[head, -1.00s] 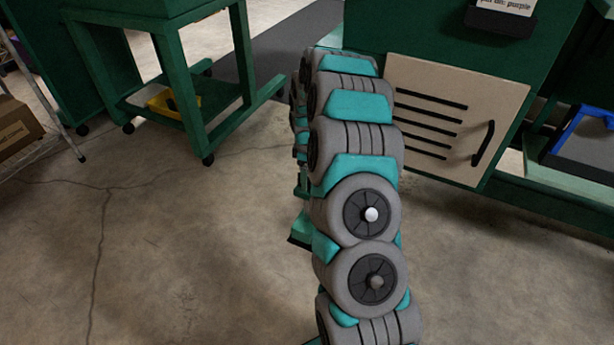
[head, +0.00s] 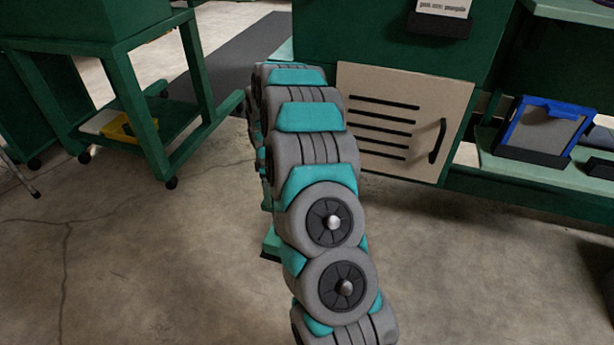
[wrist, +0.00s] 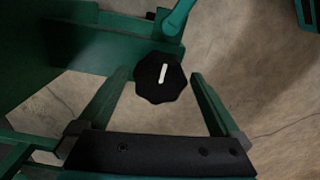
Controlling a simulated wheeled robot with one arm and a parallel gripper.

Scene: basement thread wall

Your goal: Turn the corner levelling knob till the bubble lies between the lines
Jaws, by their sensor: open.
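In the wrist view, a black, many-sided knob (wrist: 160,78) with a white line across its face shows near the middle, close to a green frame part. My gripper (wrist: 158,75) is open, with one green finger on each side of the knob and a gap visible on both sides. I cannot tell how deep the fingertips reach around it. The bubble and its lines show in neither view. In the head view my arm covers the middle, and I cannot make out the gripper or the knob.
A green bench with a beige slotted door (head: 400,120) stands behind my arm. A blue-framed panel (head: 545,132) sits on the shelf at right. A green wheeled cart (head: 130,95) with a yellow item (head: 118,128) is at left. Cracked concrete floor lies open at front.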

